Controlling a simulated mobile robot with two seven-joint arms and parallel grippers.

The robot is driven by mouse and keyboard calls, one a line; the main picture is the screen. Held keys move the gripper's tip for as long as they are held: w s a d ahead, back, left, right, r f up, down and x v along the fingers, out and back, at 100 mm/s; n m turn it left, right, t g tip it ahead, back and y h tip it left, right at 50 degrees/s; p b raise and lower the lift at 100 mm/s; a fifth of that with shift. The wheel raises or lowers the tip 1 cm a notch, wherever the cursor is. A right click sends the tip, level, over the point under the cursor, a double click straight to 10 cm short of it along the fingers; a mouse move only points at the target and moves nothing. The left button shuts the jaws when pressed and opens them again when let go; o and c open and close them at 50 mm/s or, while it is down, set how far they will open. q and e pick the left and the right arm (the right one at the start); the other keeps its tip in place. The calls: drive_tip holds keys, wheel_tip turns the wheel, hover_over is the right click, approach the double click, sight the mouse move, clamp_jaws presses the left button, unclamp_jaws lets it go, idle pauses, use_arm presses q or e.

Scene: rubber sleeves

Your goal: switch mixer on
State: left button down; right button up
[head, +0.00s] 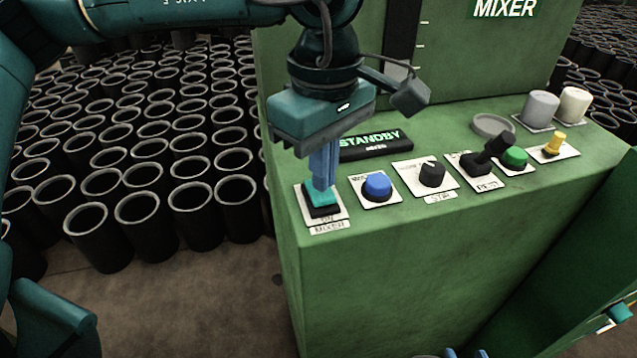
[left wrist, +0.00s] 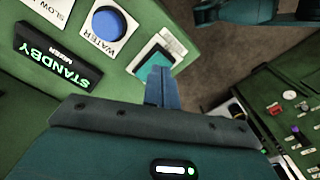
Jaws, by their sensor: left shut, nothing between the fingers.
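The mixer switch (head: 317,198) is a teal rocker in a black frame on a white plate, at the near left corner of the green panel. A label under it reads MIXER. It also shows in the left wrist view (left wrist: 158,56), partly covered by my fingers. My left gripper (head: 323,184) points down with its blue fingers shut and empty, tips at the switch. I cannot tell whether they press it or only touch it. The display (head: 376,145) is lit green and reads STANDBY.
Right of the switch sit a blue button (head: 377,186), a black knob (head: 432,174), a black lever (head: 490,152), a green button (head: 514,157) and a yellow toggle (head: 555,146). Grey and white cylinders stand behind. Many black rubber sleeves (head: 140,209) crowd the floor at left.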

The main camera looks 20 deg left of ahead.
sight(323, 197)
use_arm(q)
drive_tip(key=shift+f+b, duration=0.85)
drive_tip(key=shift+f, duration=0.1)
idle(0.3)
drive_tip(key=shift+r+p, duration=2.3)
drive_tip(key=shift+r, duration=1.25)
